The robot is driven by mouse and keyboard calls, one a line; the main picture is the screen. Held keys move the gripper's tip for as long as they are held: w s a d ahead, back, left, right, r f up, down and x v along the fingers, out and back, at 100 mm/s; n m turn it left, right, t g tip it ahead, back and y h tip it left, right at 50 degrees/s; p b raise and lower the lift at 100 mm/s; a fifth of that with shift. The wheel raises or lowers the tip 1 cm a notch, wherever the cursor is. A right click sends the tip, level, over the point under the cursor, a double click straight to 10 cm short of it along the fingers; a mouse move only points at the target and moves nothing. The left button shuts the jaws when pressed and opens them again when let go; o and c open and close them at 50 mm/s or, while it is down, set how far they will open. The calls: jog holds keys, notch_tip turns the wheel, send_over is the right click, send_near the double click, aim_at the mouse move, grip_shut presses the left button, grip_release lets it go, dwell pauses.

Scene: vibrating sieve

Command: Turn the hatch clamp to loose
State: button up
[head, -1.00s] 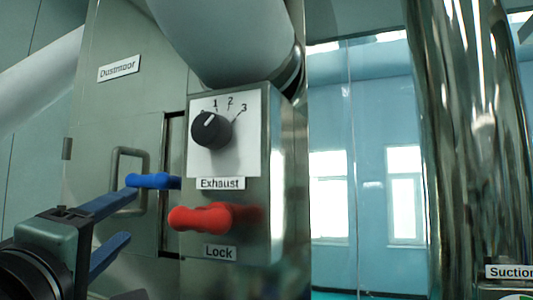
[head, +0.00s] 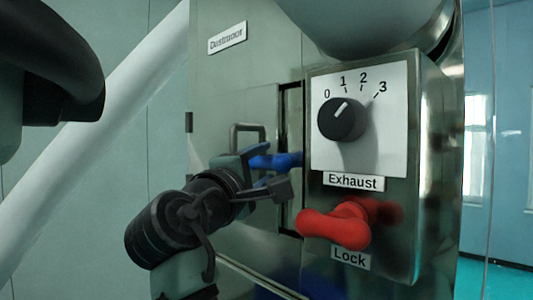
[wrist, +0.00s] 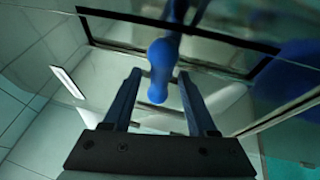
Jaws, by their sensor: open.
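The blue clamp handle (head: 283,161) sticks out sideways at the edge of the hatch door, left of the control box. In the wrist view its rounded blue end (wrist: 158,80) lies between the two fingers, with visible gaps on both sides. My gripper (head: 268,170) is open around this end and not closed on it; it also shows in the wrist view (wrist: 160,75). The hatch door (head: 235,110) looks shut and carries a grey pull handle (head: 236,128), partly hidden by my gripper. No label for the clamp's position is readable.
Right of the clamp, the control box (head: 430,110) carries a black Exhaust knob (head: 341,119), pointing near 1, and a red Lock lever (head: 335,227) that juts out close to my gripper. A large duct (head: 370,20) hangs above.

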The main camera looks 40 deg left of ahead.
jog(key=shift+x, duration=0.8)
jog(key=shift+c, duration=0.2)
jog(key=shift+s, duration=0.1)
grip_shut()
